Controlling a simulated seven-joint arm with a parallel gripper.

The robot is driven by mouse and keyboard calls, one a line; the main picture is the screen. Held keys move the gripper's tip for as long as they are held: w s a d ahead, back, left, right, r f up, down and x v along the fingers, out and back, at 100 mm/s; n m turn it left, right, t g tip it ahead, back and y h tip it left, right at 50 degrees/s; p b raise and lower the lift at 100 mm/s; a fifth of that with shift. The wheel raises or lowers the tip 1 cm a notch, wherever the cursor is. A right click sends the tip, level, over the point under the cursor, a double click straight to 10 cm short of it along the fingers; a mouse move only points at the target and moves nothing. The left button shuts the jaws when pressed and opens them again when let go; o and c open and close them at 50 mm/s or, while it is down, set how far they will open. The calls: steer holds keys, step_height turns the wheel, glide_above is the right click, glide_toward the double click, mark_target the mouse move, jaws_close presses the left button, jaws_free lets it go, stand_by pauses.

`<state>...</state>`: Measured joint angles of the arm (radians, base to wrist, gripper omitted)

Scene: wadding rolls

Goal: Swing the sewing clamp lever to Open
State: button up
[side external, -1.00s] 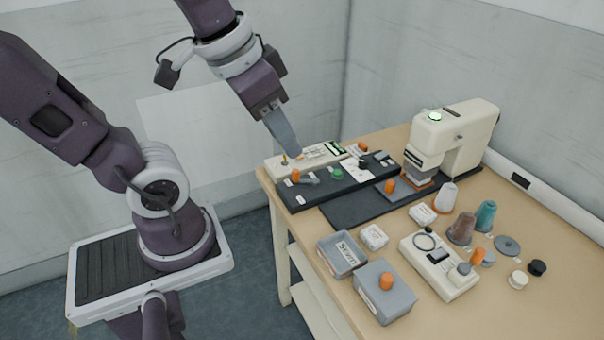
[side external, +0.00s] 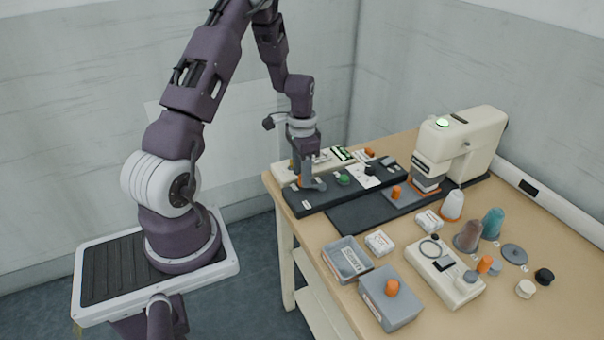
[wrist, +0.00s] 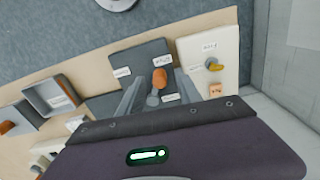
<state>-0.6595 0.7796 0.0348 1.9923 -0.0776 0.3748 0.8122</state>
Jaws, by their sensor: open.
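The clamp lever, a grey arm with an orange knob (wrist: 160,77), is on the left end of a dark panel (side external: 335,189). In the wrist view the knob sits between the two fingers of my gripper (wrist: 158,84), with a gap visible on each side. My gripper (side external: 310,183) is open and low over the panel in the side view, partly hiding the lever. Small white labels (wrist: 122,72) lie around the lever; their words are too small to read.
A cream panel (wrist: 205,45) with a small yellow-tipped switch (wrist: 214,66) lies close behind. A green button (side external: 343,179) is right of my gripper.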

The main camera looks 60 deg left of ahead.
steer(key=shift+f, duration=0.3)
jaws_close()
steer(key=shift+s+d+n, duration=0.1)
steer(key=shift+d+n, duration=0.05)
steer(key=shift+n, duration=0.15)
steer(key=n, duration=0.1)
steer(key=d+n, duration=0.1)
steer(key=shift+s+d+n, duration=0.15)
steer(key=shift+s+n, duration=0.05)
steer(key=shift+n, duration=0.2)
steer(key=d+n, duration=0.1)
steer(key=n, duration=0.2)
steer(key=shift+s+d+n, duration=0.1)
steer(key=shift+d+n, duration=0.2)
steer(key=shift+d, duration=0.05)
steer(key=shift+w+d+n, duration=0.2)
steer(key=shift+d+n, duration=0.35)
steer(key=shift+n, duration=0.7)
steer(key=shift+w+d+n, duration=0.2)
steer(key=shift+d+n, duration=0.35)
steer(key=shift+n, duration=0.7)
